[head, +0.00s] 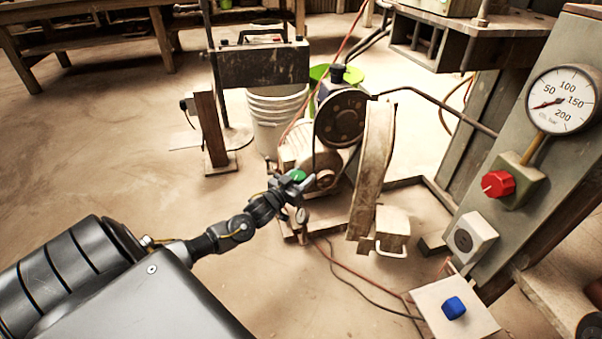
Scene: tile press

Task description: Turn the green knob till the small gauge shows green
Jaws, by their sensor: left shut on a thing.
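My left gripper (287,181) reaches in from the left and is shut on the green knob (298,175), beside the motor of the press machinery. The jaws hide part of the knob. A small round gauge (302,215) with a pale face is just below the gripper. Its face is too small to read, so I cannot tell which colour its needle points to. My right gripper does not show.
A large gauge (562,100) and a red knob (497,184) are on the press column at right. A blue knob (454,308) sits on a pale plate at lower right. A belt wheel (341,118) and a white bucket (277,112) stand behind the gripper. Hoses cross the floor.

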